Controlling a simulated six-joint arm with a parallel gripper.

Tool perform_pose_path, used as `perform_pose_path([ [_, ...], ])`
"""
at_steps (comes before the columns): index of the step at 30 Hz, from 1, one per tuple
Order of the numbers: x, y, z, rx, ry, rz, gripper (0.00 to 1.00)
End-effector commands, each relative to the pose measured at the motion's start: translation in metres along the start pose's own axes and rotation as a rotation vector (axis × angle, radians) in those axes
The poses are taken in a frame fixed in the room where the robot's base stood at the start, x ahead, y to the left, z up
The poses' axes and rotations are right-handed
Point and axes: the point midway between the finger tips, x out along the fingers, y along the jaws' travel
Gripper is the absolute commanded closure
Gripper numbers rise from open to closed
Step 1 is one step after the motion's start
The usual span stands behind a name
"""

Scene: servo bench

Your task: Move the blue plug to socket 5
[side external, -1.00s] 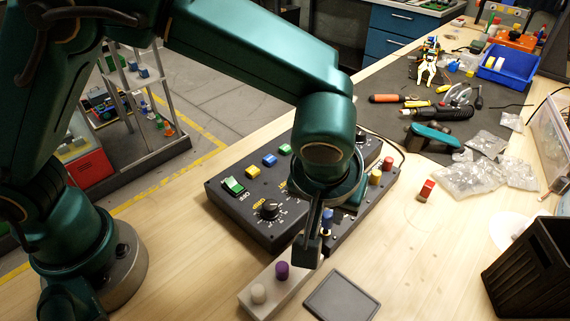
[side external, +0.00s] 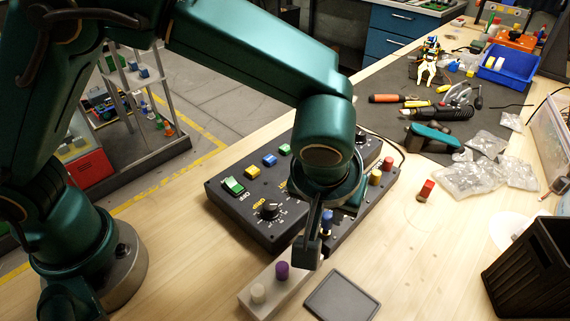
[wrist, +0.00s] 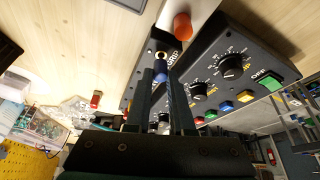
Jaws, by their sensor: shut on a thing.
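The blue plug (side external: 327,221) shows beside my gripper's finger at the near end of the dark socket strip (side external: 345,229). My gripper (side external: 311,248) points down there, shut on the blue plug. In the wrist view the blue plug (wrist: 161,69) sits between the two dark fingers (wrist: 160,85). A pale ring, possibly a socket (wrist: 161,56), shows just beyond it. I cannot tell whether the plug is seated or lifted clear. Socket 5 cannot be picked out, as no socket numbers are legible.
A red plug (side external: 387,164) and a yellow plug (side external: 375,177) stand at the strip's far end. The control box (side external: 222,205) adjoins the strip. A grey pad (side external: 342,297) lies nearby.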

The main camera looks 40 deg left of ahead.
Motion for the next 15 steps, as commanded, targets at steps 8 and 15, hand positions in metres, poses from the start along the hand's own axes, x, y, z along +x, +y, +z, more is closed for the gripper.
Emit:
perform_pose_path([
  [8, 0.0039, -0.0002, 0.0016, 0.001, 0.0, -0.001, 1.0],
  [15, 0.0071, -0.0003, 0.003, 0.001, 0.0, -0.002, 1.0],
])
